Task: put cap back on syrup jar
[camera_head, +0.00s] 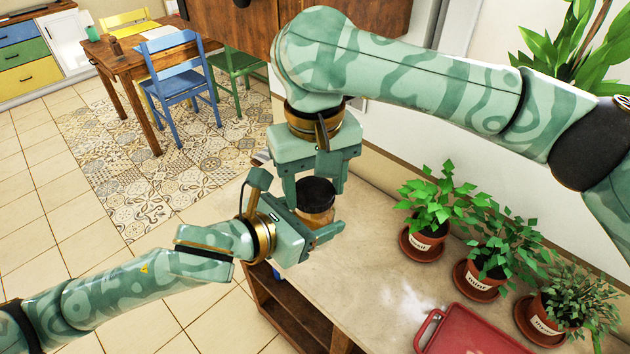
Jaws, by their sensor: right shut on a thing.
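The syrup jar (315,217) is a small amber jar in the middle of the view, over the near left end of the counter. Its dark cap (317,192) is at the jar's top, and I cannot tell whether it is seated. My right gripper (315,183) points down from above and is shut on the cap, one finger on each side. My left gripper (312,232) reaches in from the left at the jar's lower part. One of its fingers lies in front of the jar; the other is mostly hidden, so its grip is unclear.
The pale counter (375,265) runs to the lower right. On it stand potted herbs (428,235) along the wall and a red tray (470,335) at the front. A wooden table (130,55) with coloured chairs is far left. The counter between jar and pots is clear.

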